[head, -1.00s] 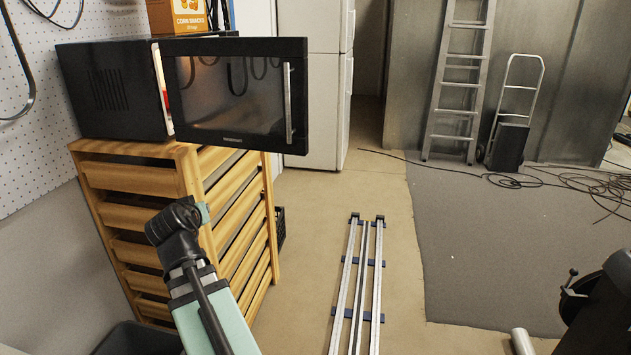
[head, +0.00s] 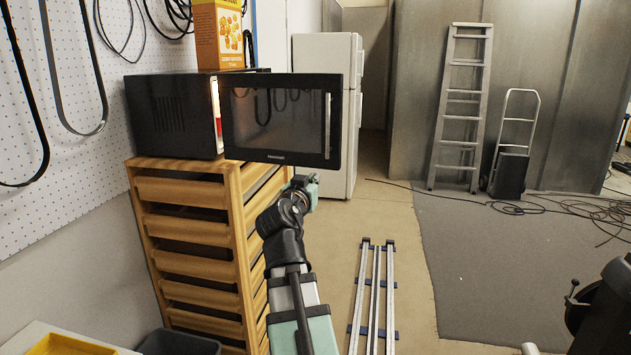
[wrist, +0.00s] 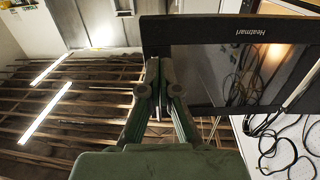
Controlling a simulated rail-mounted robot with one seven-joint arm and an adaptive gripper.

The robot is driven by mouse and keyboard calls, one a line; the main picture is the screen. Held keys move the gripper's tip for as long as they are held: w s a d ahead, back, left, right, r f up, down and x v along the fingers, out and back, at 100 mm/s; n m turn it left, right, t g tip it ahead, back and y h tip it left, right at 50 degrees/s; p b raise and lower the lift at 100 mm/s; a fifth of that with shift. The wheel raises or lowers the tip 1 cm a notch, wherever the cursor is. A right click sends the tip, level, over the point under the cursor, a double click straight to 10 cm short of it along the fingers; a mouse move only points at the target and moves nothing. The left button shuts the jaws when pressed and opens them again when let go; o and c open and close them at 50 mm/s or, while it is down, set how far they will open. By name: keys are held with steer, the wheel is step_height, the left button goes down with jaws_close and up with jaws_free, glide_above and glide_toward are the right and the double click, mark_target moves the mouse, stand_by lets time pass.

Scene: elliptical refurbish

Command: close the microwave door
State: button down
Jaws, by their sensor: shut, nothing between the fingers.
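The black microwave (head: 165,118) stands on top of a wooden slatted cabinet. Its door (head: 272,112) is open and swung out to the right, with a lit gap between it and the body. A vertical silver handle (head: 327,125) is near the door's right edge. My gripper (head: 308,182) is just below the door's lower right part. In the wrist view, my gripper (wrist: 158,64) has its fingers together and empty, and the door (wrist: 180,38) is right behind the fingertips. I cannot tell whether they touch it.
The wooden cabinet (head: 190,222) stands left of my arm. A snack box (head: 218,38) sits on the microwave. A white refrigerator (head: 345,80) stands behind the door. Metal rails (head: 375,300) lie on the floor at right. The floor right of the cabinet is mostly free.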

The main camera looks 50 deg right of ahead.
mark_target(328, 164)
steer(key=p+x, duration=0.2)
steer(key=x, duration=0.9)
steer(key=shift+d, duration=0.2)
